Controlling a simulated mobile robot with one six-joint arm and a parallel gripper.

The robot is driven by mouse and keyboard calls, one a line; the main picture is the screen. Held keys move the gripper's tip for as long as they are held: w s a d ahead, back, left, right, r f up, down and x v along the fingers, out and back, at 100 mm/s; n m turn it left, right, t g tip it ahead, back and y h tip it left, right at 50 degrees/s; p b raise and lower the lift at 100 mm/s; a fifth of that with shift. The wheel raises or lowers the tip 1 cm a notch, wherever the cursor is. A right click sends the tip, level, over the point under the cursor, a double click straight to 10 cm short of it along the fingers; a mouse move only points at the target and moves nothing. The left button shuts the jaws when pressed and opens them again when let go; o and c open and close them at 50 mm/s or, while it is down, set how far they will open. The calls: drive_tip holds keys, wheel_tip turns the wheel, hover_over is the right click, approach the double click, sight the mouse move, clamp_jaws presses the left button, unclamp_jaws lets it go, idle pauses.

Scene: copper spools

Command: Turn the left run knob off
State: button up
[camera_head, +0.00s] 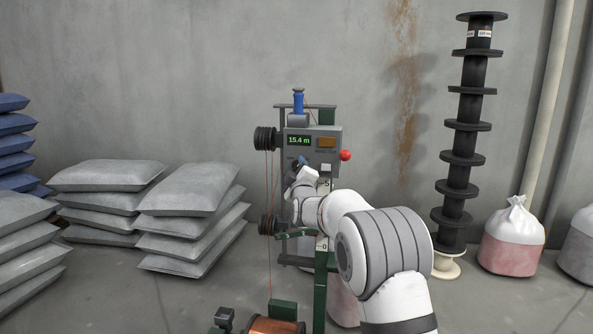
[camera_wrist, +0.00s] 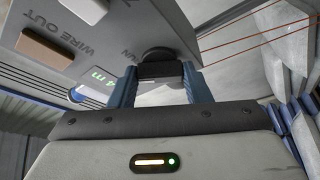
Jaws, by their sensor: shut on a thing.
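The run knob (camera_wrist: 160,57) is a black round knob with a thick bar grip, on the grey control panel (camera_wrist: 90,30) in the wrist view. The panel label beside it is partly cut off and reads "UN". My gripper (camera_wrist: 162,84) is shut on the knob's bar, with one blue finger on each side. In the head view my gripper (camera_head: 302,163) is at the lower left of the panel (camera_head: 328,138), and the knob is hidden behind it. I cannot tell whether the knob stands at on or off.
The panel carries a green display (camera_head: 299,141) reading 15.4 m and a red button (camera_head: 345,155) on its right side. Wires (camera_head: 269,185) run down left of the panel to a copper spool (camera_head: 275,325). Grey sacks (camera_head: 190,190) are stacked at left, black spools (camera_head: 467,120) at right.

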drive_tip(key=n+p, duration=0.1)
drive_tip(key=n+g, duration=0.1)
drive_tip(key=n, duration=0.1)
drive_tip(key=n+g+p, duration=0.1)
drive_tip(key=n, duration=0.1)
drive_tip(key=shift+r+y+p, duration=0.25)
drive_tip(key=shift+y+p, duration=0.05)
drive_tip(key=shift+y, duration=0.1)
drive_tip(key=n+g+p, duration=0.1)
drive_tip(key=n+p, duration=0.2)
drive_tip(key=shift+r, duration=0.2)
drive_tip(key=n+g+h+p, duration=0.1)
drive_tip(key=n+p, duration=0.2)
drive_tip(key=p, duration=0.5)
drive_tip(key=shift+r+n+g, duration=0.1)
drive_tip(key=shift+n+g, duration=0.2)
drive_tip(key=shift+n+p, duration=0.4)
drive_tip(key=shift+p, duration=0.85)
drive_tip(key=shift+f+p, duration=0.4)
drive_tip(key=o, duration=1)
drive_tip(key=shift+r, duration=0.1)
drive_tip(key=shift+v, duration=3.9)
